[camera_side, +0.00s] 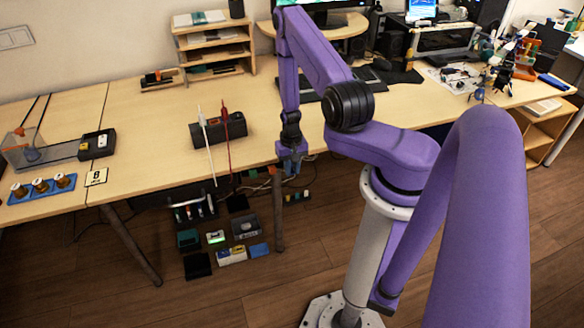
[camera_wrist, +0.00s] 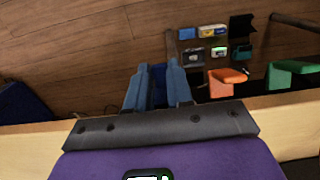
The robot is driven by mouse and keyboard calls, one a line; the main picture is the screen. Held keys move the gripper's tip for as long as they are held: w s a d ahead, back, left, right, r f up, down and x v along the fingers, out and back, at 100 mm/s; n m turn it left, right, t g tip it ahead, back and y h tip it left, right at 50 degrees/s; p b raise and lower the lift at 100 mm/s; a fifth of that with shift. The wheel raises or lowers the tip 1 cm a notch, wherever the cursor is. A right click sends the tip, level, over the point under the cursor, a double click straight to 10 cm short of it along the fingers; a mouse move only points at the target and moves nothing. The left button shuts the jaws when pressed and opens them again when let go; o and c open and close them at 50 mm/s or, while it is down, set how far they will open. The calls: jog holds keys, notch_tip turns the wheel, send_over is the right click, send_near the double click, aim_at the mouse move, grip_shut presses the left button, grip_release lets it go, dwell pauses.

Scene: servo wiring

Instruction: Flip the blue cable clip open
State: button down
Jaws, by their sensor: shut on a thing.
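The blue cable clip (camera_wrist: 158,76) shows in the wrist view as a dark blue patch between the two blue-grey fingers of my gripper (camera_wrist: 158,72). The fingers are shut on it, just off the table's front edge. Most of the clip is hidden by the fingers, so I cannot tell how far its flap stands open. In the side view my gripper (camera_side: 291,163) points down at the table's front edge, and I cannot make out the clip there.
An orange clip (camera_wrist: 227,80) and a green clip (camera_wrist: 284,74) stick out from the table edge to the right in the wrist view. Several small boxes lie on the floor below. A black stand (camera_side: 218,128) with two probes stands left of my gripper on the table (camera_side: 160,150).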

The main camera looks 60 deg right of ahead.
jog(key=shift+w+d+r+g+y, duration=0.1)
jog(key=shift+r+g+y, duration=0.15)
jog(key=shift+g+y, duration=0.5)
jog(key=shift+r+g+y, duration=0.25)
jog(key=shift+g+y, duration=0.4)
jog(key=shift+y, duration=0.1)
jog(key=c, duration=1)
grip_release()
jog(key=shift+r, duration=0.1)
jog(key=v, duration=1.7)
jog(key=shift+d, duration=0.2)
jog(key=shift+w+r, duration=0.1)
jog(key=shift+w, duration=0.05)
